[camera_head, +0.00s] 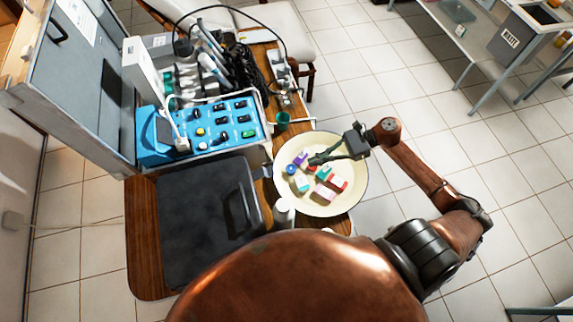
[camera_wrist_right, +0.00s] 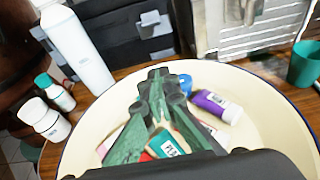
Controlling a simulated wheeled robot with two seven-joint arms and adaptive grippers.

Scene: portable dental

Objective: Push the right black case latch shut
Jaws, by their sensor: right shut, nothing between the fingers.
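The black case (camera_head: 205,215) lies closed on the wooden table in the head view. Its front side also shows at the top of the wrist view (camera_wrist_right: 110,25), with a grey latch (camera_wrist_right: 150,22) on it. I cannot tell whether this latch is fully shut. My right gripper (camera_head: 314,160) is shut and empty above the cream basin, to the right of the case and apart from it. In the wrist view its green-grey fingers (camera_wrist_right: 158,76) are together and point towards the case side. My left gripper is not in view.
The cream basin (camera_head: 350,190) holds several small boxes and tubes. A white bottle (camera_wrist_right: 78,50) stands between basin and case. A green cup (camera_wrist_right: 304,64) is beyond the basin. A blue dental unit (camera_head: 205,128) stands behind the case. Small white bottles (camera_wrist_right: 45,118) stand at left.

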